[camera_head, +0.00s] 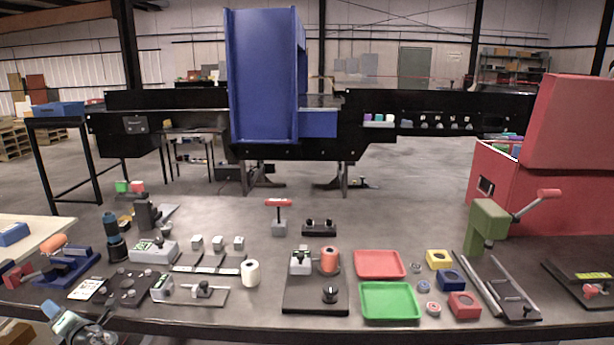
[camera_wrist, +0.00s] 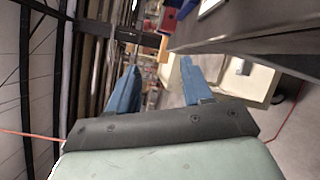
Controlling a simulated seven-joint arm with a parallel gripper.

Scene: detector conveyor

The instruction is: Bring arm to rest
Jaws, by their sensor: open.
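My gripper (camera_wrist: 158,78) shows in the wrist view with its two blue fingers spread apart and nothing between them. The fingers point out into the room, clear of any object. The wrist view is tilted on its side, with a dark table edge (camera_wrist: 245,38) at the upper right. In the head view, what looks like the end of my arm is at the lower left corner, by the front edge of the workbench (camera_head: 390,222). Its finger opening is hard to make out there.
The bench holds a green tray (camera_head: 390,301), a red tray (camera_head: 379,264), a white roll (camera_head: 250,273), a green press (camera_head: 488,222) and several small fixtures. A blue clamp (camera_head: 68,267) stands near my arm at left. A red box (camera_head: 560,130) is at right. The bench's back middle is fairly clear.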

